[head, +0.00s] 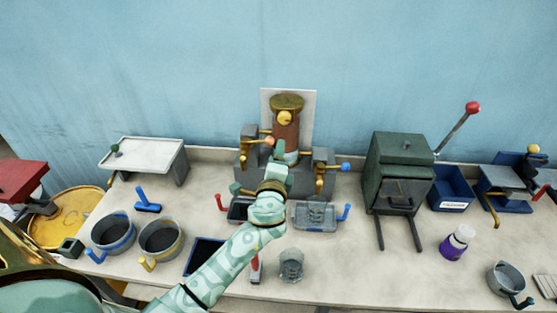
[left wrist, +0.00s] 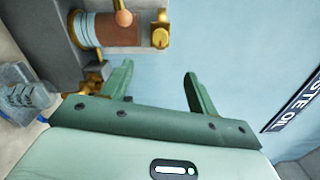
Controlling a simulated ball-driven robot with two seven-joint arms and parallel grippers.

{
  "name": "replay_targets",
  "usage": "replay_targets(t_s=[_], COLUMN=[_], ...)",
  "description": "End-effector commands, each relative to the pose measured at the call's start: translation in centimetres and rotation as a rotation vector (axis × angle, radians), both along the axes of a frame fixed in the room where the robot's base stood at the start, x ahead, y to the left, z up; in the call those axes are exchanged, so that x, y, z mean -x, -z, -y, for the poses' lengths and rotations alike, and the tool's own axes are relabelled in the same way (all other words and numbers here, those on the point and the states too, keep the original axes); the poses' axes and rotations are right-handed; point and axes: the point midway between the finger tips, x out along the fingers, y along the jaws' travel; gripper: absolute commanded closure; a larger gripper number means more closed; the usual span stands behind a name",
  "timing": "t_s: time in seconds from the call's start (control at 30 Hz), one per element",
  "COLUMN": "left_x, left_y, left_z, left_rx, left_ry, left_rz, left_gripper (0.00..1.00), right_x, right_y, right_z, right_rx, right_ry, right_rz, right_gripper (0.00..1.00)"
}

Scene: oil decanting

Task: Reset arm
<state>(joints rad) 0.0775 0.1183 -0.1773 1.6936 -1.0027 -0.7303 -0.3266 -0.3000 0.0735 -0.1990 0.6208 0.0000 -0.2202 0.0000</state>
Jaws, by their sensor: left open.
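My left arm reaches from the lower left to the middle of the bench in the head view. Its gripper (head: 275,165) is up in front of the decanting apparatus (head: 286,128), a copper-brown cylinder with a brass top on a grey base. In the left wrist view the two green fingers (left wrist: 158,92) are apart with nothing between them. The apparatus's cylinder (left wrist: 115,30) lies beyond them at the upper left of that view. I cannot tell from these views whether the gripper touches the apparatus. My right gripper is not in view.
A clear tray (head: 316,216) and a glass beaker (head: 291,265) are near the arm. Two dark-filled pots (head: 160,240) (head: 113,234) stand left. A green press-like box (head: 398,165), a purple bottle (head: 457,243) and a blue bin (head: 452,188) stand right. A grey pot (head: 505,280) sits front right.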

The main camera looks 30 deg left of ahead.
Motion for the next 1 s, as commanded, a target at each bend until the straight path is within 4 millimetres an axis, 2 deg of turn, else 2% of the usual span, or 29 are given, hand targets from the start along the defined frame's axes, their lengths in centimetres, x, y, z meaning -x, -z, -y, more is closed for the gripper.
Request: replay_targets(t_s=[0.33, 0.43, 0.57, 0.7, 1.0], left_x=[0.0, 1.3, 6.2, 12.5, 23.1], left_y=[0.0, 0.6, 2.6, 4.8, 6.7], left_z=[0.0, -0.3, -1.4, -2.0, -0.9], left_rx=[0.001, 0.049, 0.235, 0.455, 0.767], left_ry=[0.000, -0.024, -0.113, -0.218, -0.354], left_rz=[0.000, -0.012, -0.062, -0.150, -0.351], left_gripper=[0.41, 0.41, 0.41, 0.41, 0.41], right_x=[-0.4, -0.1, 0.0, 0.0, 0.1], right_y=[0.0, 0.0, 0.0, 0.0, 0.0], right_z=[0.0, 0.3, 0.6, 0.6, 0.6], right_rx=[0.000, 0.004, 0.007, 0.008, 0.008], right_ry=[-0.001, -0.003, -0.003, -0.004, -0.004], right_rz=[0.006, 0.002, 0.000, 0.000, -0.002], right_gripper=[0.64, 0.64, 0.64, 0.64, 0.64])
